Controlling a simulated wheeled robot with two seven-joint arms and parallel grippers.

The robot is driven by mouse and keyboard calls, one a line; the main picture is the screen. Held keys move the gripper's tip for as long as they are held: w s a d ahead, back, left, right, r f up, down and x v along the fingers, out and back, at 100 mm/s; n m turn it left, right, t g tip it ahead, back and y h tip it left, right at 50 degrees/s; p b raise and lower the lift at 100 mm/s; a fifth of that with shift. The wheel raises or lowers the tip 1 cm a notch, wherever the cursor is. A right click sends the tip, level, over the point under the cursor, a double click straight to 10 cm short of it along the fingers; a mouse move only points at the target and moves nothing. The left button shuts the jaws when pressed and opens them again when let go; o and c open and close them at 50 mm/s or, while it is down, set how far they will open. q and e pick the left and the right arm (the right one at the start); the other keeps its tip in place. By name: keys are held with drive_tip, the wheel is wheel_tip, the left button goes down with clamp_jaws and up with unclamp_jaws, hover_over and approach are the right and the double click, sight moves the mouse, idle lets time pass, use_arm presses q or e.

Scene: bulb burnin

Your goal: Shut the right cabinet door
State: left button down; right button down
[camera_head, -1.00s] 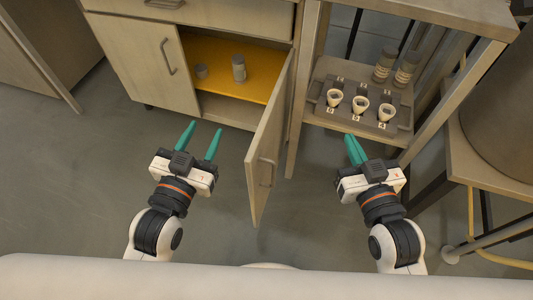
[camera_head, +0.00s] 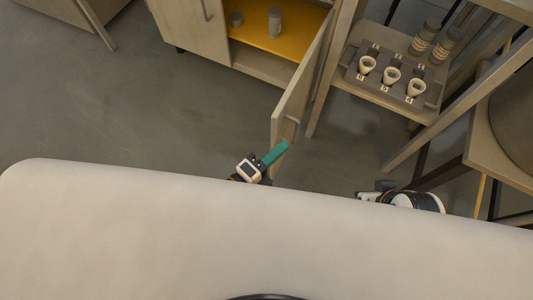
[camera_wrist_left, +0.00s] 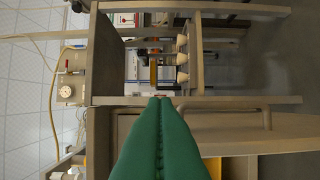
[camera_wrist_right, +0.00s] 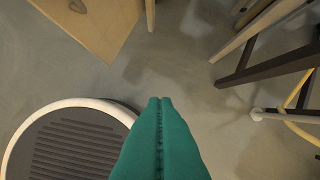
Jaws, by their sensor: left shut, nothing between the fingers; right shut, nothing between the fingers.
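The right cabinet door (camera_head: 303,80) is a pale wooden panel, standing wide open from the cabinet with its free edge toward me. Its handle (camera_head: 290,124) is near that edge, on the right-hand face. My left gripper (camera_head: 282,147) is shut and empty at the door's free end; I cannot tell whether it touches. Its green fingers (camera_wrist_left: 160,140) are pressed together in the left wrist view. My right gripper's fingers (camera_wrist_right: 160,140) are shut and empty in the right wrist view. In the head view, only part of the right arm shows; its fingers are hidden.
The cabinet's yellow shelf (camera_head: 250,38) holds a grey cylinder (camera_head: 275,22) and a small cup (camera_head: 235,19). Right of the door stands a rack (camera_head: 325,75) with a tray (camera_head: 352,73) of pale cups. The floor (camera_head: 130,110) at left is clear.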

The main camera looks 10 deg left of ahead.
sight(276, 131)
use_arm(q)
drive_tip(key=w, duration=0.3)
drive_tip(key=w+a, duration=0.1)
drive_tip(key=w, duration=0.1)
drive_tip(key=shift+w, duration=0.1)
use_arm(e)
drive_tip(key=shift+w+a+r+t, duration=0.15)
drive_tip(key=shift+w+t, duration=0.25)
drive_tip(key=shift+w, duration=0.25)
drive_tip(key=shift+w, duration=0.1)
